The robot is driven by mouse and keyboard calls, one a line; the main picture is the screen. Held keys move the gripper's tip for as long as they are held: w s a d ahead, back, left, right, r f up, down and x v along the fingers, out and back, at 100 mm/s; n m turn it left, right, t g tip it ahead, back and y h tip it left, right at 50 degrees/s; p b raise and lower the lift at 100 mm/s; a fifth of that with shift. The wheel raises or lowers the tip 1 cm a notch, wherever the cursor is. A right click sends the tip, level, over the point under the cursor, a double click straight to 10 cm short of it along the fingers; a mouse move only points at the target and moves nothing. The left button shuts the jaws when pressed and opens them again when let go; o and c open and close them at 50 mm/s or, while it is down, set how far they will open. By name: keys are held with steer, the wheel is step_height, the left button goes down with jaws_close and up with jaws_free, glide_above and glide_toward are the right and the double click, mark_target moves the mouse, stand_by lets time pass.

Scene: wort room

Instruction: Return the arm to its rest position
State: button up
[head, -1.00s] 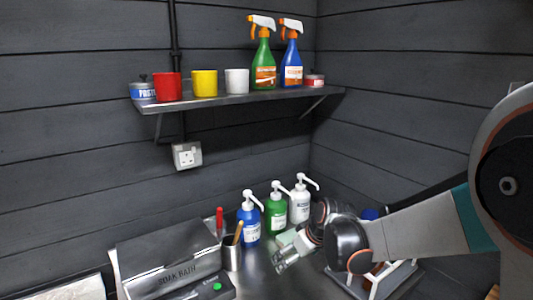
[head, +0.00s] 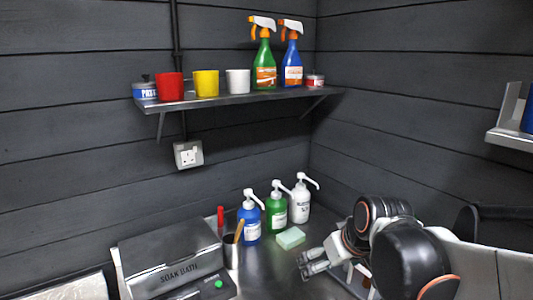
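My gripper (head: 303,266) is at the lower middle right of the head view, above the steel worktop (head: 262,278). Its fingers point left and look spread apart, with nothing seen between them. My arm reaches in from the right edge, bent, and its dark joints cover part of the rack behind it. A pale green block (head: 291,238) lies on the worktop just beyond the fingers, apart from them.
Blue (head: 250,222), green (head: 276,208) and white (head: 300,203) pump bottles stand behind the block. A soak bath (head: 170,262) and tool pot (head: 231,252) are at left. A wall shelf (head: 240,101) holds cups and spray bottles. Another shelf (head: 510,138) is at right.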

steer(key=s+d+m+h, duration=0.1)
steer(key=s+d, duration=0.1)
steer(key=s, duration=0.5)
steer(key=s+d+m+t, duration=0.1)
steer(key=s+d+m, duration=0.1)
steer(key=s, duration=0.6)
steer(key=shift+s+d+r+m+h, duration=0.2)
steer(key=shift+d+r+m+h, duration=0.15)
steer(key=shift+d, duration=0.4)
steer(key=shift+o, duration=0.2)
